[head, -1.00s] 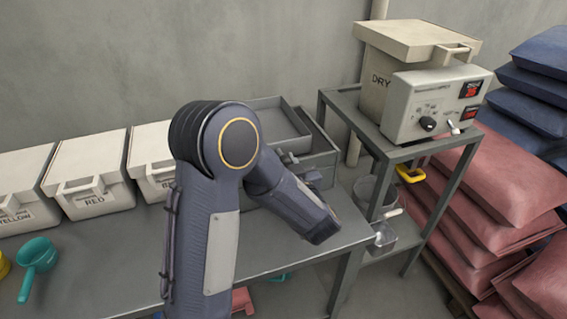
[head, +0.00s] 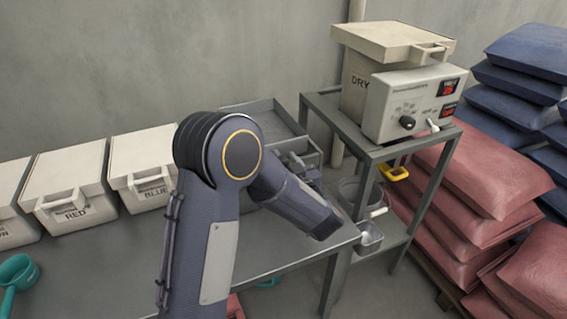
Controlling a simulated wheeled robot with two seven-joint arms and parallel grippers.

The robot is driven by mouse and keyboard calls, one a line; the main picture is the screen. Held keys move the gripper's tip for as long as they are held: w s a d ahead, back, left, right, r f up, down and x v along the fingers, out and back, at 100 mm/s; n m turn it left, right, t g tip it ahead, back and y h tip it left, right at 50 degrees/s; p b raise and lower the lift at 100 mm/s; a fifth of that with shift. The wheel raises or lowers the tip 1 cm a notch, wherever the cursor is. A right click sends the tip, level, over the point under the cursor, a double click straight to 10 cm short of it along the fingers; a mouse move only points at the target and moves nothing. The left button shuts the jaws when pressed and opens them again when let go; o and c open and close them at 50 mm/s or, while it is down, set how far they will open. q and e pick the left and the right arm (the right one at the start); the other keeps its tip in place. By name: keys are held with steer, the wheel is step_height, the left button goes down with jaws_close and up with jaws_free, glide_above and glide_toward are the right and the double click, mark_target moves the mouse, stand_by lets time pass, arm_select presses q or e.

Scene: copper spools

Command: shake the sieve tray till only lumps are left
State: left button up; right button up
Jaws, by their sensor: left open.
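The sieve tray (head: 250,107) is a shallow grey tray at the back right of the bench, on a grey box-like stand. Its inside and contents are mostly hidden by my left arm, so powder or lumps cannot be made out. My left gripper (head: 299,161) shows only partly behind my forearm, at the right front of the tray. It is open, and I cannot tell whether it touches the tray's edge. My right gripper is out of view.
Lidded white bins, including RED (head: 65,185) and BLUE (head: 143,165), line the back of the grey bench (head: 100,255). A teal scoop (head: 17,272) lies front left. A shelf stand (head: 345,118) right of the bench carries a DRY box (head: 365,85). Stacked sacks (head: 490,170) stand further right.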

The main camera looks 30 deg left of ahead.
arm_select(q)
steer(key=v, duration=0.8)
steer(key=shift+b, duration=0.45)
